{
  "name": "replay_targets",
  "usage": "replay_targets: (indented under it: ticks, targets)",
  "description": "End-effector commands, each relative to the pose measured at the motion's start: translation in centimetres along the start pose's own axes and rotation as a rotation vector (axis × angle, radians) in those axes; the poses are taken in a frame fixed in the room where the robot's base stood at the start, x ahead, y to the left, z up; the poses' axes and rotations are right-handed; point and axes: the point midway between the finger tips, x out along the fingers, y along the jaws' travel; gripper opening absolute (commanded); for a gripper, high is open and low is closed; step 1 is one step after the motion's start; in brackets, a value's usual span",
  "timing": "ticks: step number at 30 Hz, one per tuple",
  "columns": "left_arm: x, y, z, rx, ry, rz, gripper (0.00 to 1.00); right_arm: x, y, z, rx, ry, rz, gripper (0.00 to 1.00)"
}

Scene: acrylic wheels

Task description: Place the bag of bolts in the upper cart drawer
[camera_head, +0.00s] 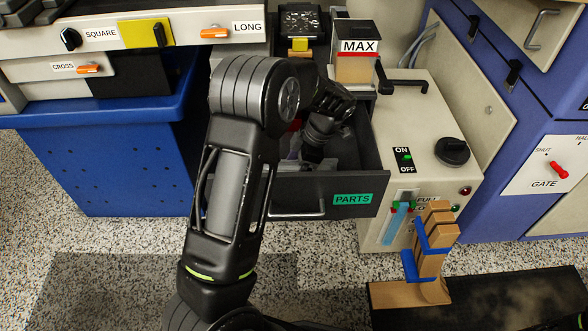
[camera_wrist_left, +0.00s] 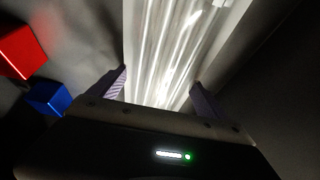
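A dark drawer (camera_head: 352,200) with a green PARTS label is pulled open. My left arm reaches over its front, and my left gripper is down inside it, mostly hidden in the head view. In the left wrist view, a long, shiny, clear plastic thing (camera_wrist_left: 172,45), possibly the bag, lies between the fingers of my left gripper (camera_wrist_left: 160,90). The fingers are wide apart, one near each side of it. No bolts can be made out. My right gripper is not in view.
A red block (camera_wrist_left: 20,50) and a blue block (camera_wrist_left: 48,97) lie left of the fingers. A MAX container (camera_head: 356,68) stands behind the drawer. A beige machine (camera_head: 425,130) stands at its right, a blue cabinet (camera_head: 110,165) at its left.

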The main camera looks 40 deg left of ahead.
Motion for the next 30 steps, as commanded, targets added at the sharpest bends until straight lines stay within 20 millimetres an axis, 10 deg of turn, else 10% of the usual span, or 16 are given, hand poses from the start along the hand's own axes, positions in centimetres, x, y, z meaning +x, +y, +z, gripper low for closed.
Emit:
replay_targets:
  ticks: [16,30]
  targets:
    - [-0.9,0.0,-0.1,0.000,0.000,0.001,1.00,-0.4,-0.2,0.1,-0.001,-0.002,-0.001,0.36]
    - [-9.6,0.0,-0.2,0.000,-0.001,0.002,1.00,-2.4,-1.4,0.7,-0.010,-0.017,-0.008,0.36]
